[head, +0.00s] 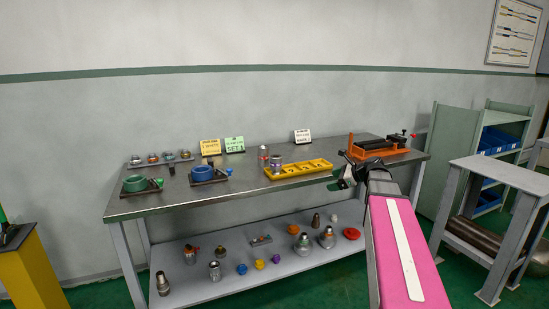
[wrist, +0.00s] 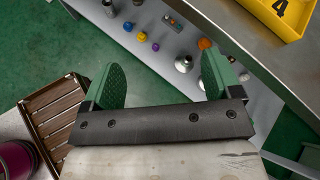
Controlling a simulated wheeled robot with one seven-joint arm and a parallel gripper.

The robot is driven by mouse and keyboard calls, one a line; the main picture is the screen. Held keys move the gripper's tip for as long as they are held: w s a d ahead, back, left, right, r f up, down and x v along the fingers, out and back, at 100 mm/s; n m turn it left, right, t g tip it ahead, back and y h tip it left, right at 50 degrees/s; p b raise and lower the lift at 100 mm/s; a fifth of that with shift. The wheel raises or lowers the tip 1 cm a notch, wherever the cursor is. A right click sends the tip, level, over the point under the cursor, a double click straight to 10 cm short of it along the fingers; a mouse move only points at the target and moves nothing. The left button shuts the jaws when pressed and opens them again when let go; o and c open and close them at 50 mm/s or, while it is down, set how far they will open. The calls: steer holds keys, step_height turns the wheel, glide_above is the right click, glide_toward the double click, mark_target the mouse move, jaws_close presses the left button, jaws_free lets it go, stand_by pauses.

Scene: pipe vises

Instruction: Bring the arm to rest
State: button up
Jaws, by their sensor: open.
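My gripper (head: 346,177) is at the front right edge of the steel workbench (head: 240,167) in the head view. My pink arm link reaches up to it from the bottom right. In the wrist view the two green fingers of my gripper (wrist: 165,80) stand wide apart with nothing between them. Beyond the fingers are the lower shelf and the green floor. The dark wrist parts hide some of the bench's front edge in the head view.
A yellow tray (head: 299,170) and an orange vise (head: 378,147) sit on the bench near my gripper. Blue and green round parts stand at the left. The lower shelf (head: 225,282) holds several fittings. A grey stand (head: 500,176) is at the right.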

steer(key=s+a+f+n+g+h, duration=0.3)
steer(key=s+f+n+h, duration=0.1)
steer(key=s+f+n, duration=0.6)
steer(key=s+a+f+n+g+h, duration=0.2)
steer(key=s+f+n+h, duration=0.3)
steer(key=s+f+n, duration=0.5)
step_height(320, 180, down, 7)
steer(key=shift+s+a+g+h, duration=0.15)
steer(key=shift+a+g+h, duration=0.2)
steer(key=shift+g, duration=0.45)
